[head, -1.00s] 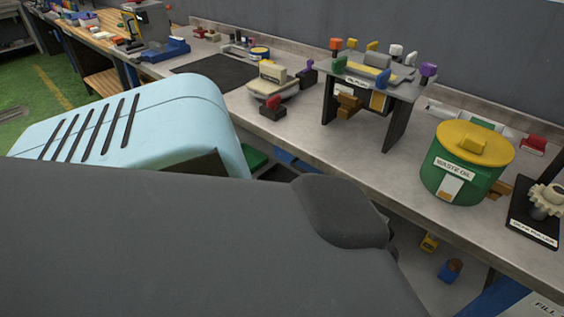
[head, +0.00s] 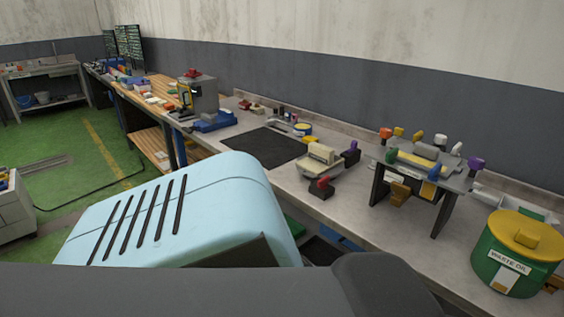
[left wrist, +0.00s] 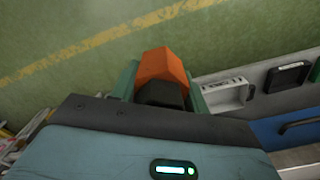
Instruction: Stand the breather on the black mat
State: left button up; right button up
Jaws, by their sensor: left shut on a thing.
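My left gripper (left wrist: 163,88) shows in the left wrist view, its green fingers shut on an orange faceted piece with a black part, which looks like the breather (left wrist: 162,66). It is held above the green floor, beside a grey and blue unit. The black mat (head: 262,147) lies flat and bare on the grey workbench in the head view. The left gripper and the held piece do not show in the head view, where my pale blue and dark grey arm parts fill the foreground. My right gripper is not in view.
Right of the mat stand a beige-topped device (head: 321,160), a small rack (head: 425,170) with coloured knobs, and a green waste oil can (head: 508,265) with a yellow lid. A blue vise-like tool (head: 213,121) and a grey machine (head: 197,95) stand beyond the mat's left side.

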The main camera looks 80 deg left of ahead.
aim_at(271, 157)
jog(key=k+j+u, duration=0.15)
jog(key=j, duration=0.7)
jog(key=k+j+u, duration=0.15)
jog(key=j, duration=0.7)
jog(key=k+j+u, duration=0.15)
jog(key=j, duration=0.75)
jog(key=j+u, duration=0.15)
jog(key=j, duration=0.75)
